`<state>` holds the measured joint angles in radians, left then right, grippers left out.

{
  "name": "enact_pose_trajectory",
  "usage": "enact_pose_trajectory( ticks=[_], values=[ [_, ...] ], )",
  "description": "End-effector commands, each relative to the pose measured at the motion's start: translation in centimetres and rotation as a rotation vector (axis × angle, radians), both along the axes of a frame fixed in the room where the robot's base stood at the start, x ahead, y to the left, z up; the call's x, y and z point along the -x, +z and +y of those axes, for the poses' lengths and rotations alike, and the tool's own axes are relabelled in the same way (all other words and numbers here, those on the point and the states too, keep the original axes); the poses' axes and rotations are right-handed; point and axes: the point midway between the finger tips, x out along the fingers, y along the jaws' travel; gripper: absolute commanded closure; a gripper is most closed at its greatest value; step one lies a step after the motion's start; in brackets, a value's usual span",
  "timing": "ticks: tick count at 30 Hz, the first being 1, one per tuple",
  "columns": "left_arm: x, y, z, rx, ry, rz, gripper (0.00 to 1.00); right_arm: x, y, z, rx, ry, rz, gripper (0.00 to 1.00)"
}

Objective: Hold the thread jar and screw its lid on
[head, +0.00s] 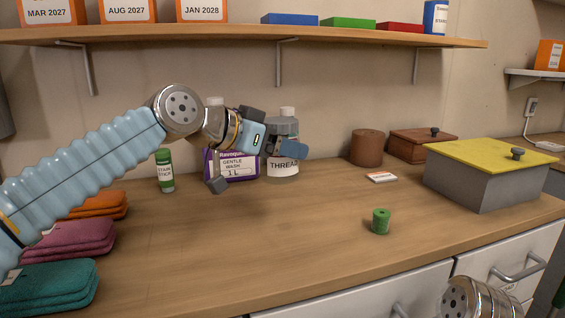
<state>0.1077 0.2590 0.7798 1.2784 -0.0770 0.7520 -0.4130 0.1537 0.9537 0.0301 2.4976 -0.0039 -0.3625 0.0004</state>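The thread jar (282,173), with a white "THREAD" label, stands upright at the back of the counter. A grey part (285,126) shows above it; I cannot tell whether this is its lid or whether it is screwed on. My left gripper (255,167) reaches in from the left at the jar. Its fingers look spread apart, one overlapping the jar's upper front and the other further left, low in front of the purple wash container. I see nothing held between them. My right arm shows only at the bottom right corner; its gripper is out of frame.
The purple wash container (237,167) stands left of the jar, a green stain stick (165,171) further left. A green cylinder (381,221) stands on the open counter. A yellow-lidded grey box (485,180) is right; folded cloths (62,238) are left. A shelf (250,36) hangs above.

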Motion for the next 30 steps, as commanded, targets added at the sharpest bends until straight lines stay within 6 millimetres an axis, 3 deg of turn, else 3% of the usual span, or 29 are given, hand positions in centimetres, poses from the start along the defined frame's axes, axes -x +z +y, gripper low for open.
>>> enact_pose_trajectory(
  ticks=[3, 9, 15, 25, 26, 30],
  values=[
    [2.9, 0.9, 0.4, 0.000, 0.002, -0.004, 0.66, 0.0, -1.1, 0.0, 0.001, -0.002, 0.001, 0.00],
    [5.9, 2.4, 0.7, -0.001, 0.001, -0.001, 0.66, 0.0, -1.6, -0.1, 0.002, -0.003, 0.000, 0.00],
    [7.1, 3.0, 0.9, 0.000, 0.001, 0.000, 0.66, 0.0, -1.7, -0.1, 0.002, -0.003, 0.000, 0.00],
    [7.2, 3.0, 0.9, 0.001, 0.000, 0.001, 0.66, 0.0, -1.7, -0.1, 0.002, -0.003, 0.000, 0.00],
    [7.2, 3.0, 0.9, 0.001, 0.000, 0.001, 0.22, 0.0, -1.7, -0.1, 0.002, -0.003, 0.000, 0.00],
    [7.2, 3.0, 0.9, 0.001, 0.000, 0.001, 0.44, 0.0, -1.7, -0.1, 0.002, -0.003, 0.000, 0.00]
  ],
)
